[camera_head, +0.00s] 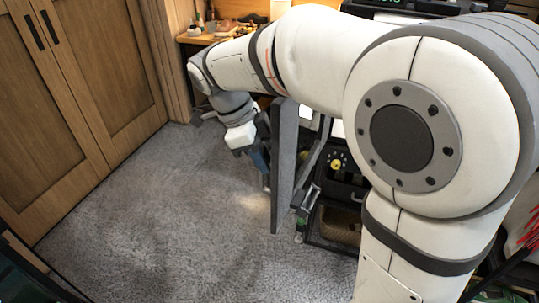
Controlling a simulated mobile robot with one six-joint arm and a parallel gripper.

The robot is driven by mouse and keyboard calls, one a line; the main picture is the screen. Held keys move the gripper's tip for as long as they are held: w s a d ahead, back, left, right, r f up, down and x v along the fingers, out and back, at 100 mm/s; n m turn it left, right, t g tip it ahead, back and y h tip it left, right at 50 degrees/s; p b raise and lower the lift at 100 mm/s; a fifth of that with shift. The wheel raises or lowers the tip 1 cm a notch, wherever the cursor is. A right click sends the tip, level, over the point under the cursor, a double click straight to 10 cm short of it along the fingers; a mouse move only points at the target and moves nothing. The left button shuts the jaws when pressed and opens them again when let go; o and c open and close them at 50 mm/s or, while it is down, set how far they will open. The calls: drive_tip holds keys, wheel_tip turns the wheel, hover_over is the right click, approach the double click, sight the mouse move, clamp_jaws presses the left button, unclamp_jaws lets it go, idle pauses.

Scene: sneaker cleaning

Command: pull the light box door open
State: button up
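A grey upright panel (284,160), which looks like the light box door, stands out from the dark box (345,195) and is seen nearly edge-on. The light box itself is mostly hidden behind my arm. My gripper (262,168) points down just left of the door, close to its left face. The fingertips are small and dark, and I cannot tell whether they touch the door or hold its handle.
Grey carpet (170,220) lies clear left of the door. Wooden cabinet doors (80,75) stand at the left. A wooden bench (205,37) with small items is at the back. Dark equipment with a yellow knob (336,164) sits right of the door.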

drive_tip(key=o, duration=0.3)
drive_tip(key=p+v, duration=0.1)
drive_tip(key=v, duration=0.6)
drive_tip(key=shift+a+r, duration=0.2)
drive_tip(key=shift+r, duration=0.15)
